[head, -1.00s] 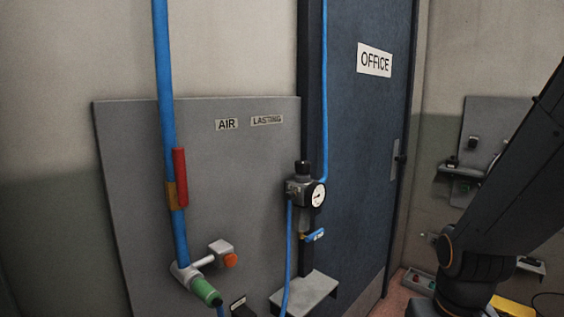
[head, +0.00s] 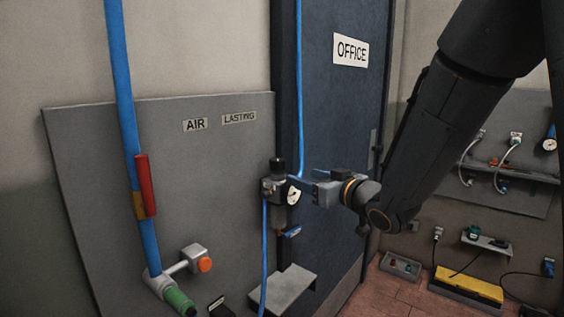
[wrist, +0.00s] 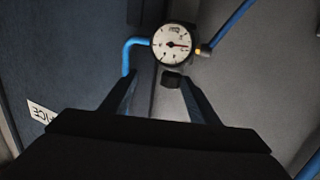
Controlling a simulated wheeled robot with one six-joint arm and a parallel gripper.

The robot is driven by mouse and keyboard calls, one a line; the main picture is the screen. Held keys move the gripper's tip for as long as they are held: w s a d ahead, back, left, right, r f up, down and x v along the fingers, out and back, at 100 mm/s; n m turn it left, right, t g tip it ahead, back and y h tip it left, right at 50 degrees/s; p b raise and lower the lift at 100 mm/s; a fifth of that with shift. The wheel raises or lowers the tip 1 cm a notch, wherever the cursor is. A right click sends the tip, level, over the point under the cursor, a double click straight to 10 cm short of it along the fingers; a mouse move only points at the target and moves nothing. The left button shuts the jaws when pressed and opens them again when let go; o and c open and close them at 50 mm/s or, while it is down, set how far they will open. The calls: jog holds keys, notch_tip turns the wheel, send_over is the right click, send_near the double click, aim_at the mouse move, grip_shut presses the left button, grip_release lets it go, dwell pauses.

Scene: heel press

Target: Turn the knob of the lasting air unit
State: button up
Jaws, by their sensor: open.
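The lasting air unit (head: 268,187) is a dark block with a round white gauge (head: 294,194) on its face. Its black knob (head: 278,164) sticks up on top. In the wrist view, which is upside down, the knob (wrist: 172,81) shows just below the gauge (wrist: 174,44). My gripper (head: 308,181) is right of the unit at about gauge height, pointing at it, with the knob a little higher. In the wrist view my gripper (wrist: 161,80) is open and empty, the knob showing between its fingertips, nearer the right one. Contact cannot be told.
Blue hoses (head: 299,90) run up and down from the unit. A blue-handled valve (head: 292,231) and a grey shelf (head: 284,290) are below it. A thick blue pipe (head: 121,90) stands left. The office door (head: 330,110) is behind. A yellow case (head: 468,285) lies at right.

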aim_at(283, 164)
jog(key=shift+n+y, duration=0.5)
jog(key=shift+y, duration=0.4)
jog(key=w+a, duration=0.1)
jog(key=a, duration=0.1)
jog(key=w+a+r+p, duration=0.1)
jog(key=w+a, duration=0.1)
jog(key=w+a+r+p, duration=0.1)
jog(key=w+a, duration=0.1)
jog(key=a, duration=0.1)
jog(key=shift+w+r, duration=0.15)
jog(key=shift+w, duration=0.1)
jog(key=shift+d, duration=0.1)
jog(key=c, duration=1)
jog(key=shift+c, duration=0.2)
